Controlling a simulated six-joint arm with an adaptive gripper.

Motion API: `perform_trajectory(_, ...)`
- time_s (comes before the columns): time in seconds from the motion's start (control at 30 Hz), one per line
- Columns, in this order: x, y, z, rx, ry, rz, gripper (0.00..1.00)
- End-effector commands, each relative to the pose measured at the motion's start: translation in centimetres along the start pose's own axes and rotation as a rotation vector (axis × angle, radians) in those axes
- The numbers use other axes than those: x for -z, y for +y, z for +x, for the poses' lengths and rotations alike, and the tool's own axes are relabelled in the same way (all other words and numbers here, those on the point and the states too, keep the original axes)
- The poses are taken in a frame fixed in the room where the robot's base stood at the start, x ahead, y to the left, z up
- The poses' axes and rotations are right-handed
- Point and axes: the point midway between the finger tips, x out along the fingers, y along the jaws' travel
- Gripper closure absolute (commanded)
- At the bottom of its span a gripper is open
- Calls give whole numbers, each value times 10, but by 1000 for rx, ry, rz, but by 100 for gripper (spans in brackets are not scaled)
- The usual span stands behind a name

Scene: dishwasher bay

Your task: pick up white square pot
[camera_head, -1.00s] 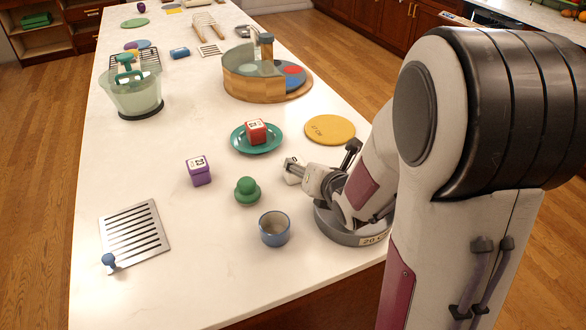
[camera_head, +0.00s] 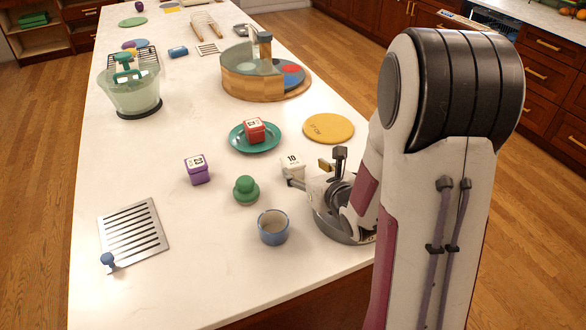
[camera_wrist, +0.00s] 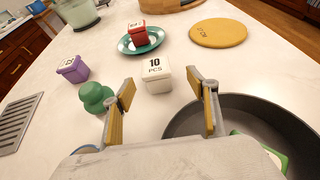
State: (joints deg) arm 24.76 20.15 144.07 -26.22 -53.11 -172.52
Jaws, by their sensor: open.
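The white square pot (camera_head: 293,166) stands upright on the white counter, with "10" and "PCS" printed on its lid. In the wrist view the pot (camera_wrist: 155,78) shows just beyond and between my two fingers. My gripper (camera_wrist: 163,97) is open and empty, with yellowish pads facing each other. In the head view my gripper (camera_head: 312,173) is beside the pot, partly hidden by my own arm. I cannot tell whether a finger touches the pot.
A dark pan (camera_wrist: 240,125) lies under the right finger. A green knobbed object (camera_wrist: 95,97) is close to the left finger. A blue cup (camera_head: 273,227), a purple pot (camera_head: 197,170), a teal plate (camera_head: 268,145) with a red pot (camera_head: 254,131), and a yellow disc (camera_head: 328,128) are nearby.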

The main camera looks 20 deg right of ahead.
Motion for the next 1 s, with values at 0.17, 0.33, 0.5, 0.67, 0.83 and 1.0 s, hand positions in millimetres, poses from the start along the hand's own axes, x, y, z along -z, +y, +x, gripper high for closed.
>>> perform_trajectory(0.17,0,0,9,-2,1,1,42)
perform_trajectory(0.33,0,1,20,-3,1,2,42)
perform_trajectory(0.5,0,1,26,-3,2,3,42)
perform_trajectory(0.67,0,1,26,-3,2,3,42)
perform_trajectory(0.83,0,1,26,-3,2,3,42)
perform_trajectory(1.0,-1,3,35,-5,3,4,42)
